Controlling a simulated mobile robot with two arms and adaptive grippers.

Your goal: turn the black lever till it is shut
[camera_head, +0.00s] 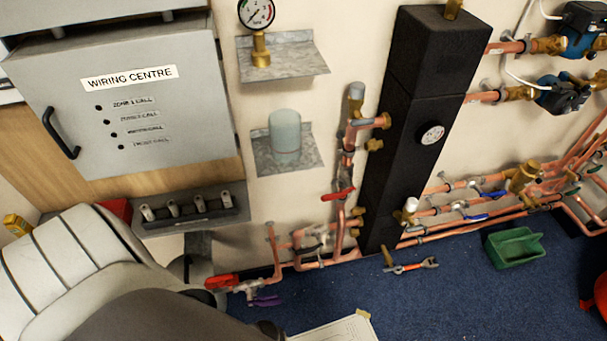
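A dark lever (311,248), which looks like the black one, is on a valve in the low copper pipework left of the tall black column (404,150). It is small here, and I cannot tell for sure how it is turned relative to its pipe. A red lever (338,195) sits above it on a vertical pipe. Another red lever (222,282) and a purple lever (265,301) are lower left of it. Neither of my grippers can be made out. Pale and grey rounded parts, which look like my arm, fill the lower left corner.
A grey wiring centre box (165,105) hangs at left. Metal shelves carry a gauge (257,14) and a translucent cylinder (284,136). An orange-handled wrench (411,267) and a green tray (515,247) lie on the blue floor (450,300). Pumps and more pipes are at right.

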